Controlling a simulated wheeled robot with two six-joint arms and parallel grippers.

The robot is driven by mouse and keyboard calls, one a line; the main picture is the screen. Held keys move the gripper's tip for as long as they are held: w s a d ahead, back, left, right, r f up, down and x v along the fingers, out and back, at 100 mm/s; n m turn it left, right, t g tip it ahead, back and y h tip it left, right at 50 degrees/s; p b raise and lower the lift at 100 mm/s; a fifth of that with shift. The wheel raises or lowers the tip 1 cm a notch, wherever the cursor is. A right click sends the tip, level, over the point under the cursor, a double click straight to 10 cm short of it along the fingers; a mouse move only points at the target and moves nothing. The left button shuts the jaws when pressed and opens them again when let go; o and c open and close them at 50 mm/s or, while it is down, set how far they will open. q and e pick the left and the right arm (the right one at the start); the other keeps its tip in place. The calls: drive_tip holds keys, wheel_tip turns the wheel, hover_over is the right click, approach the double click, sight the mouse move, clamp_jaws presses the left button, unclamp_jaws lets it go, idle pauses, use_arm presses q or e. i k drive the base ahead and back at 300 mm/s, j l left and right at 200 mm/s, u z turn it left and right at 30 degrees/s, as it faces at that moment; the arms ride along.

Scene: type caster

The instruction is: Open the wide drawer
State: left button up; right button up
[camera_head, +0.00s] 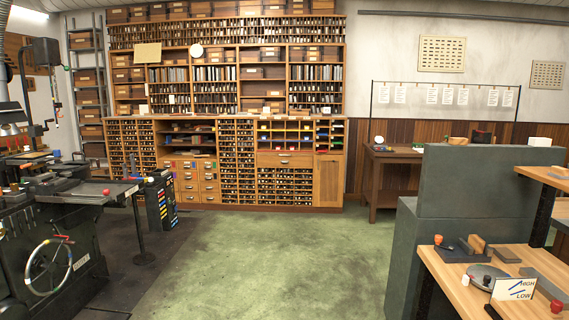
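The wide drawer (285,159) is a wooden front with a small handle at its middle, set in the large wooden type cabinet at the back wall. Its front looks flush with the cabinet, so it appears shut. Colored compartments sit just above it and a grid of small filled slots lies below it. A cabinet door (328,182) is to its lower right. The drawer is across the room from me. Neither of my grippers shows in this view.
Green floor (260,255) lies clear between me and the cabinet. A black machine with a handwheel (52,268) stands at the left. A grey block (455,195) and a wooden bench (455,290) with tools stand at the right. A wooden desk (375,182) is at the back right.

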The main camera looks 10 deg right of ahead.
sight(284, 161)
drive_tip(key=i+z, duration=0.35)
drive_tip(key=i, duration=6.8)
drive_tip(key=i+z, duration=0.15)
drive_tip(key=i, duration=0.4)
drive_tip(key=i+z, duration=0.15)
drive_tip(key=i, duration=0.4)
drive_tip(key=i+j+z, duration=0.15)
drive_tip(key=i, duration=0.4)
